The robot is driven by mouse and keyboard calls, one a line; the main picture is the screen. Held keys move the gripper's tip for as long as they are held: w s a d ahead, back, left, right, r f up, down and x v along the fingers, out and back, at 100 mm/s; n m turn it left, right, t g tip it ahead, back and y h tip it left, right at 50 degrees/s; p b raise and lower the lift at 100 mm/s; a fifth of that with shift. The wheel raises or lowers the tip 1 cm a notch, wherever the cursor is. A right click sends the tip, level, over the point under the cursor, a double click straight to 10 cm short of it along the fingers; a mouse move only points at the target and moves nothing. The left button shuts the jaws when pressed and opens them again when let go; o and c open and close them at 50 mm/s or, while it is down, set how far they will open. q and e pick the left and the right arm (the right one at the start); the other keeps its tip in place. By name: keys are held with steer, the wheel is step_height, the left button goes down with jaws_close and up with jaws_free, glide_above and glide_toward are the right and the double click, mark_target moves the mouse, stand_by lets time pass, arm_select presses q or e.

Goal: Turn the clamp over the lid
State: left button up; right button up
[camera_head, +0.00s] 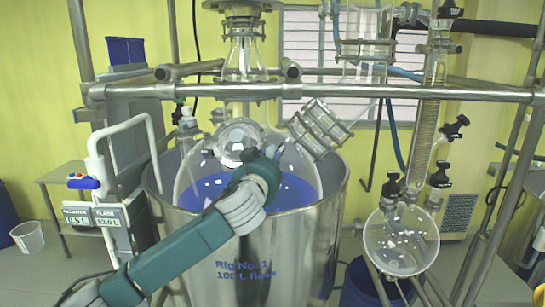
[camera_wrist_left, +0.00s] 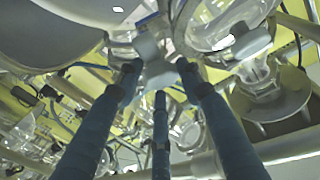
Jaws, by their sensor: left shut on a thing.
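A glass reactor vessel (camera_head: 190,172) with blue liquid sits in a steel jacket in the head view. A round glass lid (camera_head: 238,136) is on its front neck. My left gripper (camera_head: 264,160) is just in front of and right of this lid, and it hides part of the neck. In the left wrist view, the dark fingers of my left gripper (camera_wrist_left: 159,80) are shut around a grey clamp piece (camera_wrist_left: 152,48). The clamp is mostly hidden by my gripper in the head view, so its angle over the lid cannot be told. My right gripper is not in view.
A ribbed metal port (camera_head: 318,128) juts out right of my gripper. A steel bar (camera_head: 330,92) crosses above the vessel. A round glass flask (camera_head: 400,240) hangs at the right. A display stand with a white handle (camera_head: 95,170) is at the left.

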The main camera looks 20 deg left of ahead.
arm_select(q)
steer(key=shift+a+r, duration=0.1)
steer(key=shift+r, duration=0.05)
steer(key=m+h, duration=0.2)
steer(key=m, duration=0.1)
steer(key=shift+a+r+m+g+h, duration=0.1)
steer(key=shift+a+m+g+h, duration=0.2)
steer(key=shift+m+h, duration=0.1)
steer(key=m+g+h, duration=0.1)
steer(key=m, duration=0.1)
steer(key=m+h, duration=0.1)
steer(key=m, duration=0.1)
steer(key=m+g+h, duration=0.1)
steer(key=m, duration=0.1)
steer(key=shift+w+a+r+m+g+h, duration=0.1)
steer(key=shift+a+r+m+g+h, duration=0.1)
steer(key=shift+r+m+g+h, duration=0.15)
steer(key=m+g, duration=0.1)
steer(key=m, duration=0.1)
steer(key=m+g+h, duration=0.1)
steer(key=m+g, duration=0.1)
steer(key=m, duration=0.1)
steer(key=shift+w+r+m+g+h, duration=0.15)
steer(key=shift+r+m+g+h, duration=0.1)
steer(key=shift+m+g+h, duration=0.1)
steer(key=shift+w+r+m+g, duration=0.1)
steer(key=shift+m+g, duration=1.2)
steer(key=shift+m, duration=0.5)
